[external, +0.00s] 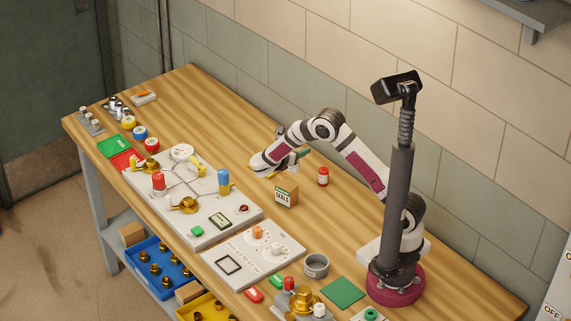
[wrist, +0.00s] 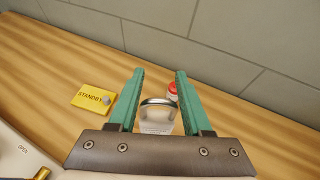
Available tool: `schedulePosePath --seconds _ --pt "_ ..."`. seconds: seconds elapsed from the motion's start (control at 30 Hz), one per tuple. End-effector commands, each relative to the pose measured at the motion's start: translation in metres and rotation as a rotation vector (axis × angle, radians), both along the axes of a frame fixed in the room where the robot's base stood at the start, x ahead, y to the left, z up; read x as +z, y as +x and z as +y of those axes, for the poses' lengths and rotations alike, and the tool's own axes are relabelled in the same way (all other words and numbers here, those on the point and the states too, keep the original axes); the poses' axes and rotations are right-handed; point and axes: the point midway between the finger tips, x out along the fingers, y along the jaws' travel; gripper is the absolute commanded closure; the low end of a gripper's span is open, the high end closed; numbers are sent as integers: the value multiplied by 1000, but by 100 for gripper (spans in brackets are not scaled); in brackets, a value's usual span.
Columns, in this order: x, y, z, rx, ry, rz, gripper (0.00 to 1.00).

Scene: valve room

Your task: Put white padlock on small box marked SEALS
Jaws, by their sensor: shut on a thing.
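My gripper (wrist: 160,73) has green fingers, shut on the white padlock (wrist: 157,125). The padlock's grey metal shackle shows between the fingers in the wrist view, and its lower body is hidden behind the gripper's brown front. In the external view my gripper (external: 291,161) is over the table's middle, behind the small box marked SEALS (external: 286,195). That box stands upright on the wooden table, with its label facing the external camera. I cannot make it out in the wrist view.
A red-capped bottle (external: 323,176) stands right of the box and shows beyond the fingers in the wrist view (wrist: 172,92). A yellow STANDBY tag (wrist: 93,98) lies to the left there. A valve panel (external: 205,222) lies left of the box. The back of the table is clear.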

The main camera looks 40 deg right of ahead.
Motion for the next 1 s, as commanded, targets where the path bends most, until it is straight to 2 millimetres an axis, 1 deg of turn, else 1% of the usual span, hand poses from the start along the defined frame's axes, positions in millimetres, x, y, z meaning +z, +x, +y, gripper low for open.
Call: schedulePosePath --seconds 0.03,0.13,0.23,0.33,0.4,0.67,0.7,0.77,0.8,0.87,1.0 --pt "-5 5 7 0 -1 0 100" --pt "-12 10 15 0 -1 0 100" --pt "-25 11 17 0 -2 2 100" --pt "-45 10 16 -1 -2 3 100" --pt "-53 10 16 -1 -1 1 100" --pt "-54 10 16 -1 0 0 100" --pt "-55 10 16 -1 0 0 49" --pt "-54 10 16 -1 0 0 38" --pt "-54 10 16 -1 0 0 31" --pt "-54 10 16 -1 0 0 21" --pt "-54 10 16 -1 0 0 21"
